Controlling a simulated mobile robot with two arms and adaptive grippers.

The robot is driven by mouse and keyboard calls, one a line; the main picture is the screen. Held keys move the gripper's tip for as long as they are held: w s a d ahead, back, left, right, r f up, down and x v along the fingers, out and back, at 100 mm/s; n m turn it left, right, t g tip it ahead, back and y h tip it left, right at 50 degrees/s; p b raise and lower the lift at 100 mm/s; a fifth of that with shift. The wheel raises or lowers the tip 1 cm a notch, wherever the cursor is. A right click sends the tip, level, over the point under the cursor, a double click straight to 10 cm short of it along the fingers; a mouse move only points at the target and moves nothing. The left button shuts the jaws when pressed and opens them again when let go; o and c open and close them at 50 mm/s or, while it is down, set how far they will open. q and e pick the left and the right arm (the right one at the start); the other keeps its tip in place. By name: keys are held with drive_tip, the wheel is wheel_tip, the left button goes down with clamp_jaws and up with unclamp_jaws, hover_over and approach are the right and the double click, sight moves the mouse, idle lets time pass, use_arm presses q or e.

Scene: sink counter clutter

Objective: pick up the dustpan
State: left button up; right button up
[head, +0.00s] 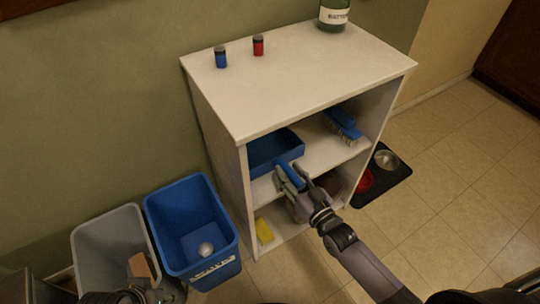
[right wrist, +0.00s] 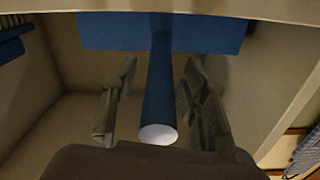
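The blue dustpan (head: 275,149) lies on the middle shelf of the white unit, its handle (head: 291,176) sticking out past the shelf's front. My right gripper (head: 298,183) is at that handle. In the right wrist view my right gripper (right wrist: 153,105) is open, one finger on each side of the handle (right wrist: 159,95), with gaps visible on both sides. The pan (right wrist: 200,33) spans the top of that view. Dark parts, seemingly of my left arm, show at the bottom left of the head view; its fingers are not clear.
A blue brush (head: 342,123) lies right of the dustpan on the same shelf. A yellow sponge (head: 264,230) is on the bottom shelf. A blue bin (head: 189,193) and a grey bin (head: 106,228) stand left. A dark mat (head: 391,180) with bowls lies right.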

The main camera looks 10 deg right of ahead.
clamp_jaws()
idle(0.3)
drive_tip(key=shift+r, duration=0.1)
